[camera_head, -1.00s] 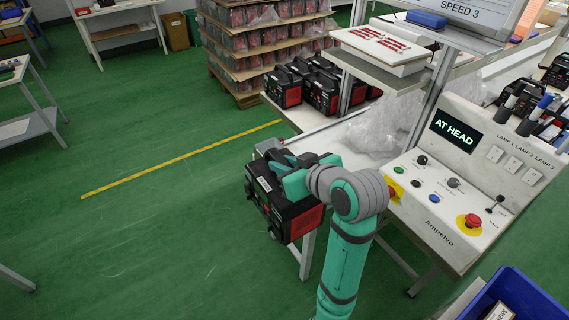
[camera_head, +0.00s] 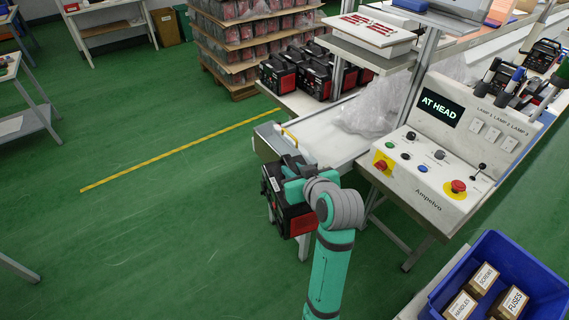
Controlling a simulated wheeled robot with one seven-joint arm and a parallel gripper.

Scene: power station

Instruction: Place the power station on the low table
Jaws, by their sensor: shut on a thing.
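The power station (camera_head: 293,217), a black and red box, hangs in my gripper (camera_head: 293,186) above the green floor, in front of the end of the conveyor. My gripper is shut on it at the top, and my wrist hides part of it. Several similar power stations (camera_head: 311,76) stand on a white surface farther back. I cannot tell for sure which surface is the low table; white-topped tables (camera_head: 108,16) stand at the far left.
A control panel (camera_head: 425,170) reading "AT HEAD" stands right of my arm. A blue bin (camera_head: 526,258) with small boxes is at the lower right. Stacked goods on a pallet (camera_head: 232,88) stand at the back.

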